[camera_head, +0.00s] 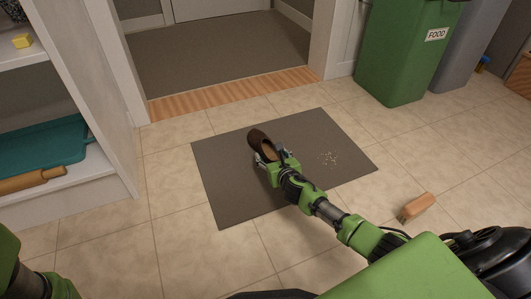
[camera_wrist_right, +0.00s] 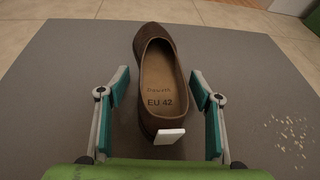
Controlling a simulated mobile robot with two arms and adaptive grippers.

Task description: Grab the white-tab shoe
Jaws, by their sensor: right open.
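A brown slip-on shoe (camera_head: 262,143) lies on a dark grey mat (camera_head: 230,203) on the tiled floor. In the right wrist view the shoe (camera_wrist_right: 140,85) has a tan insole marked "EU 42" and a white tab (camera_wrist_right: 169,136) at its heel. Its toe points away from me. My right gripper (camera_head: 268,157) is open at the shoe's heel end. In the right wrist view its fingers (camera_wrist_right: 160,95) stand on either side of the shoe's rear part, with gaps showing on both sides. My left gripper is not in view; only part of my left arm shows at the lower left.
Pale crumbs (camera_head: 328,158) lie on the mat's right side. A wooden-backed brush (camera_head: 418,206) lies on the tiles to the right. A green FOOD bin (camera_head: 400,50) stands at the back right. A white shelf unit (camera_head: 105,165) stands at the left. Floor around the mat is mostly clear.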

